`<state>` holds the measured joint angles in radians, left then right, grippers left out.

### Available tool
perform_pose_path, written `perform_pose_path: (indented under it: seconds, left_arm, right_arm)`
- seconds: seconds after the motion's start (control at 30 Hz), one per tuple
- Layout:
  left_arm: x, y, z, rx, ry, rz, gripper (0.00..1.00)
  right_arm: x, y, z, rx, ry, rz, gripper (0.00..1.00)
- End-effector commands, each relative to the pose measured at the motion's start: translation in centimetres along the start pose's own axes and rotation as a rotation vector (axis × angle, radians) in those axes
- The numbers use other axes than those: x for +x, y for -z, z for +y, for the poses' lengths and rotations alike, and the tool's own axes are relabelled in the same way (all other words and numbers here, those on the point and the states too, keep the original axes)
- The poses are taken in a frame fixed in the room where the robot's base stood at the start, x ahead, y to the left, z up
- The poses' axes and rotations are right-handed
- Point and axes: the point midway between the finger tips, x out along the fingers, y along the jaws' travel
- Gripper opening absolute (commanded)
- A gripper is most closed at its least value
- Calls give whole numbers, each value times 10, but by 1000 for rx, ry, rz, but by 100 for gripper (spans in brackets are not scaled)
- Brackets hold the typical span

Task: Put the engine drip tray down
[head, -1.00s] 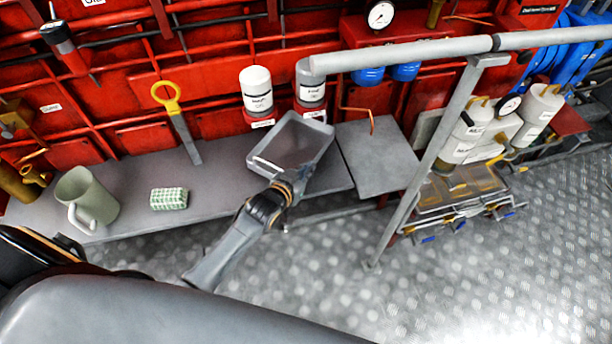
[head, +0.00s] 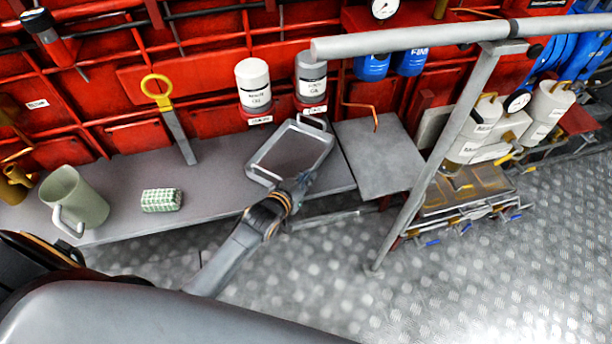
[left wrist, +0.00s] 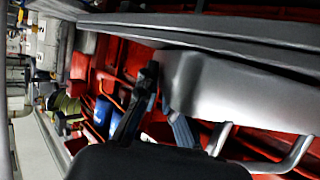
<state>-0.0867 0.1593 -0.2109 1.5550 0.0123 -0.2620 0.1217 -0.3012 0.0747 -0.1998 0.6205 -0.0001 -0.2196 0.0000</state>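The engine drip tray (head: 251,170) is a shallow grey rectangular pan with a dark inside and a loop handle at its far end. It lies nearly level at the right end of the grey shelf (head: 225,192), just in front of two oil canisters. I cannot tell whether its whole underside touches the shelf. My left gripper (head: 296,184) is at its near right corner. In the left wrist view, the fingers (left wrist: 161,85) close in at the tray's edge, beside its pale wall (left wrist: 240,92). The near corner is hidden behind the gripper. My right gripper is not in view.
A green jug (head: 88,203) and a checked cloth block (head: 161,200) stand on the shelf to the left. A yellow-ringed tool (head: 176,130) leans behind. White (head: 254,86) and grey (head: 311,80) canisters are close behind the tray. A grey plate (head: 378,165) and slanted rail post (head: 430,160) are right.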

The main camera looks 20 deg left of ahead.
Motion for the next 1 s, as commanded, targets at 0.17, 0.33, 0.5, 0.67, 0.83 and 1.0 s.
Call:
perform_pose_path:
  seconds: [0.17,0.33,0.5,0.67,0.83,1.0]
  left_arm:
    - [0,1,0,0,0,1,28]
    - [0,1,0,0,0,1,28]
    - [-10,4,0,0,0,-1,28]
    - [-41,4,0,0,0,-2,28]
    - [-79,4,0,0,-1,-2,28]
    - [-107,4,0,0,0,-1,28]
  right_arm:
    - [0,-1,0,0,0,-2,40]
    - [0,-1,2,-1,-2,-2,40]
    - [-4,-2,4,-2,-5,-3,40]
    - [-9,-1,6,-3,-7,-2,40]
    - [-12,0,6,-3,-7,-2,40]
    - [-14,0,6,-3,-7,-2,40]
